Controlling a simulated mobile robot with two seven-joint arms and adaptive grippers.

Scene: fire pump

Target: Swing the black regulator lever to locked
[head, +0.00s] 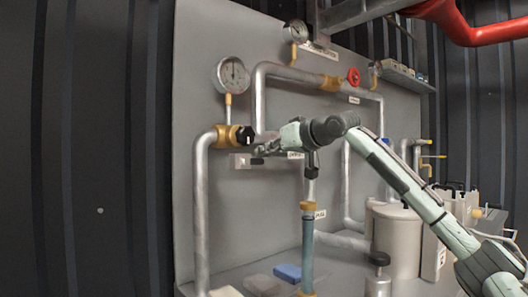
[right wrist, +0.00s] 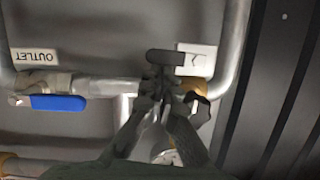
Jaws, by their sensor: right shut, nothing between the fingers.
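The black regulator lever (right wrist: 165,57) shows in the right wrist view as a short dark bar just beyond my fingertips, beside a white label. I cannot tell whether the fingers touch it. A brass fitting (right wrist: 198,88) on the pipe lies behind the right finger. In the head view the brass regulator body (head: 226,136) has a black end (head: 245,136); the lever itself is hard to pick out there. My right gripper (head: 260,150) is shut and empty just right of and below that black end, and its fingers (right wrist: 165,85) show in the wrist view. My left gripper is out of view.
A blue lever (right wrist: 58,102) sits on a pipe near the OUTLET label (right wrist: 36,56). Pressure gauges (head: 231,75) and a red handwheel (head: 353,77) are on the panel. A grey tank (head: 397,245) and a blue block (head: 287,273) stand below. The dark wall at left is bare.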

